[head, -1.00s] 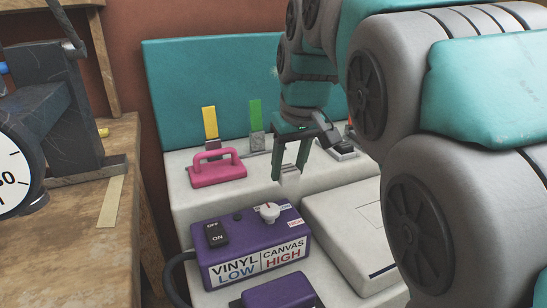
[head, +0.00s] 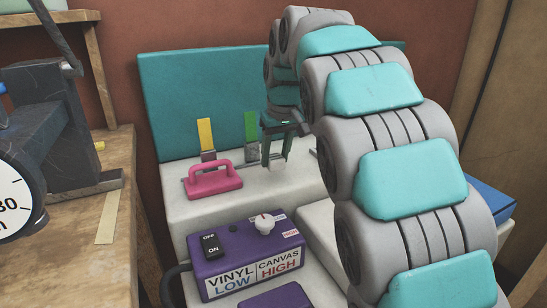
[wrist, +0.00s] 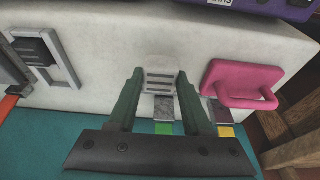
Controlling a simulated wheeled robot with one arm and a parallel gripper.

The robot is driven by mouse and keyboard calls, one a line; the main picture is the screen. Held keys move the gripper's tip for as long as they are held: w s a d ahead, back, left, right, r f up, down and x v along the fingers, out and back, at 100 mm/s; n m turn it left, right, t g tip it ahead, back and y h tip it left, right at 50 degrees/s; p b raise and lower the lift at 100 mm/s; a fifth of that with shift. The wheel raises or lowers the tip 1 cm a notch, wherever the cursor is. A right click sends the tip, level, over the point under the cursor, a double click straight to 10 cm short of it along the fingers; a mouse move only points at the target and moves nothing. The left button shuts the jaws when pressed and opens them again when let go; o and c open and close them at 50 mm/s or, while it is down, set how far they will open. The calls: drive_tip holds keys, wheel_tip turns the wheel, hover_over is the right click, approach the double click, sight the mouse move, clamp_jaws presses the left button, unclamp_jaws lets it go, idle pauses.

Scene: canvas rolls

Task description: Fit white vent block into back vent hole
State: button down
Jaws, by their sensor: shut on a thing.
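The white vent block (wrist: 160,76), with dark slots across its face, is between the fingers of my gripper (wrist: 161,100) in the wrist view. In the head view my gripper (head: 274,162) is shut on the block and points down over the back of the white bench, right of the green tag. The block is mostly masked by the fingers there. I cannot tell whether it touches the bench top.
A green tag on a grey base (head: 252,150), a yellow tag (head: 206,134) and a pink handle (head: 212,180) stand left of my gripper. A teal panel (head: 190,100) rises behind. A purple control box (head: 240,262) is in front. A grey-framed black fitting (wrist: 45,58) is at left in the wrist view.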

sight(273, 160)
drive_tip(key=shift+w+a+f+p, duration=0.1)
drive_tip(key=shift+w+f+p, duration=0.05)
drive_tip(key=shift+w, duration=0.85)
drive_tip(key=shift+w+a+f+p, duration=0.1)
drive_tip(key=shift+w+p, duration=0.05)
drive_tip(key=shift+w, duration=0.8)
drive_tip(key=shift+s+x, duration=0.15)
drive_tip(key=shift+x, duration=0.6)
drive_tip(key=shift+s+x, duration=0.15)
drive_tip(key=shift+x, duration=0.55)
drive_tip(key=shift+d+f, duration=0.2)
drive_tip(key=shift+f, duration=0.15)
drive_tip(key=shift+c, duration=1.6)
unclamp_jaws()
drive_tip(key=shift+r, duration=0.1)
